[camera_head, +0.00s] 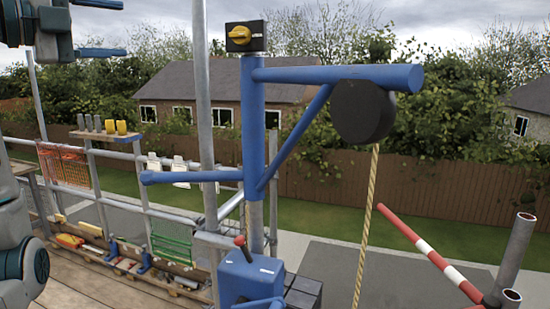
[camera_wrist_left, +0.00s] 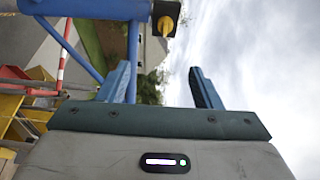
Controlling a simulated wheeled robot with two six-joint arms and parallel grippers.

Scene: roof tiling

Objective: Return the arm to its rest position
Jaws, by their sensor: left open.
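My left gripper (camera_head: 123,28) is at the upper left of the head view, raised against the sky and trees. Its two blue fingers are apart with nothing between them. In the left wrist view the fingers (camera_wrist_left: 160,74) also stand apart and empty. The blue hoist post (camera_head: 253,125) with its arm stands to the right of the gripper, apart from it. A black box with a yellow rotary switch (camera_head: 239,37) sits on top of the post; the switch also shows in the left wrist view (camera_wrist_left: 166,25). My right gripper is not in view.
A rope (camera_head: 367,225) hangs from the hoist's black drum (camera_head: 362,110). A grey scaffold pole (camera_head: 205,110) stands left of the post. A small shelf (camera_head: 107,136) holds grey and yellow cups. A red-and-white bar (camera_head: 428,252) slants at right. Plank decking (camera_head: 95,288) lies lower left.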

